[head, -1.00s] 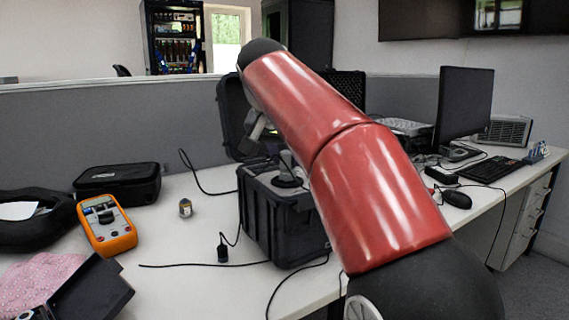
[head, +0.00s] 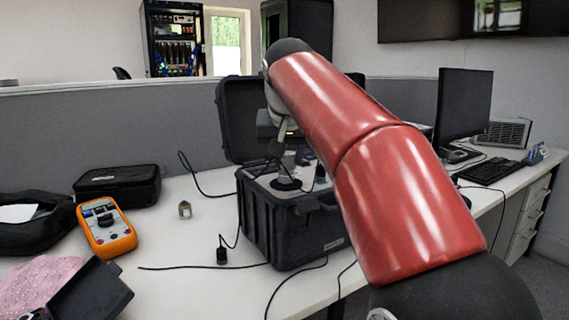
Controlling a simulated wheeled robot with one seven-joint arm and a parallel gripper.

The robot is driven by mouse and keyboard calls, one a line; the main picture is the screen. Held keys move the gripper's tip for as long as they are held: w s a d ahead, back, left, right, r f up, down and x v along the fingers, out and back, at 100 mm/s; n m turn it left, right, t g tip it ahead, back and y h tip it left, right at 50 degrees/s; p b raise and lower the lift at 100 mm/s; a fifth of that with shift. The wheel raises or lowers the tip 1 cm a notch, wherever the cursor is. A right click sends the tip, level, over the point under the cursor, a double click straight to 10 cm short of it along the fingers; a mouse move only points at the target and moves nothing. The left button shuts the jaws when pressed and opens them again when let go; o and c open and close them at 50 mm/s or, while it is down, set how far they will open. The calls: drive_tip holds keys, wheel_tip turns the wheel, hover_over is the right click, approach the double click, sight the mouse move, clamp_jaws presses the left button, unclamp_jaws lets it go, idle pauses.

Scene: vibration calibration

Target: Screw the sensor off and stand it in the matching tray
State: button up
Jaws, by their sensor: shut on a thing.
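My gripper (head: 284,134) is at the far end of my red arm, above the open black case (head: 262,222). It points down at the grey upright post (head: 288,162) on a dark round base (head: 286,184) in the case's top panel. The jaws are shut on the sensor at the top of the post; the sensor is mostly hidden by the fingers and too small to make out. I cannot tell whether it still touches the post. I cannot pick out a matching tray.
A small metal cylinder with a yellowish band (head: 185,210) stands alone on the white table. An orange multimeter (head: 107,228), a black pouch (head: 118,186) and a dark open box (head: 92,296) are at left. Black cables cross the table. A monitor (head: 465,108) stands at right.

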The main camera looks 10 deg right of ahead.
sight(290, 155)
drive_tip(key=shift+r, duration=0.1)
idle(0.3)
drive_tip(key=shift+r+p, duration=0.8)
drive_tip(key=shift+r, duration=0.95)
drive_tip(key=shift+d, duration=0.1)
